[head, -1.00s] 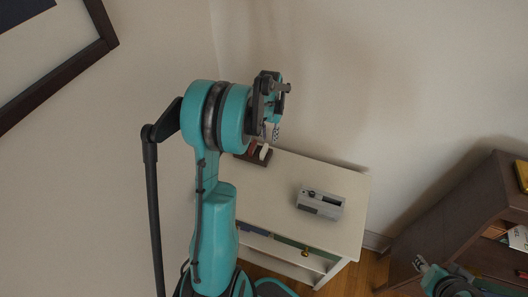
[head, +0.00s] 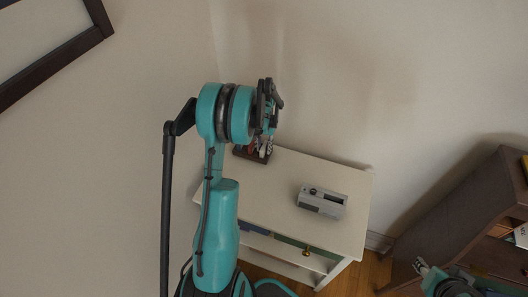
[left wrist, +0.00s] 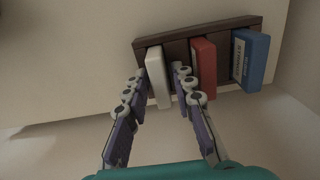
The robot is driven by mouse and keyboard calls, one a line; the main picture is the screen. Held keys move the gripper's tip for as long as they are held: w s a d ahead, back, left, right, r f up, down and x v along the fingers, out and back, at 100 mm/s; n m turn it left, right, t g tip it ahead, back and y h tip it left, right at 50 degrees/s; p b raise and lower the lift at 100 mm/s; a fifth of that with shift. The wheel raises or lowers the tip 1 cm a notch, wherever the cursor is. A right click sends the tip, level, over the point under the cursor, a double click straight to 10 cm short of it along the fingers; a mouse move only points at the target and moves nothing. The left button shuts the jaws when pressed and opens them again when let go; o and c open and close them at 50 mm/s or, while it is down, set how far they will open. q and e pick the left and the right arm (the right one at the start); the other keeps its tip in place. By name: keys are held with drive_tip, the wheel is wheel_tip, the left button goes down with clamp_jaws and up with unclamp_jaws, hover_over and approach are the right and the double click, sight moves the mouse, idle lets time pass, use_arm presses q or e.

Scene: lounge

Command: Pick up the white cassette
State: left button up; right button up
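The white cassette (left wrist: 158,78) stands upright in the left slot of a dark brown rack (left wrist: 225,27) in the left wrist view. A red cassette (left wrist: 204,68) and a blue cassette (left wrist: 250,60) stand to its right. My left gripper (left wrist: 159,74) is open, with one finger on each side of the white cassette; narrow gaps seem to show, contact is not clear. In the head view the rack (head: 240,153) is at the table's back left, with its cassettes partly hidden by my left gripper (head: 268,132). My right gripper (head: 422,268) is small at the lower right.
A white side table (head: 290,170) bears the rack and a grey cassette player (head: 321,201). Its top between and around them is clear. The wall is close behind. A brown shelf unit (head: 470,205) stands at the right.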

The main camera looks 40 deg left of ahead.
use_arm(q)
clamp_jaws()
drive_tip(key=shift+r, duration=0.1)
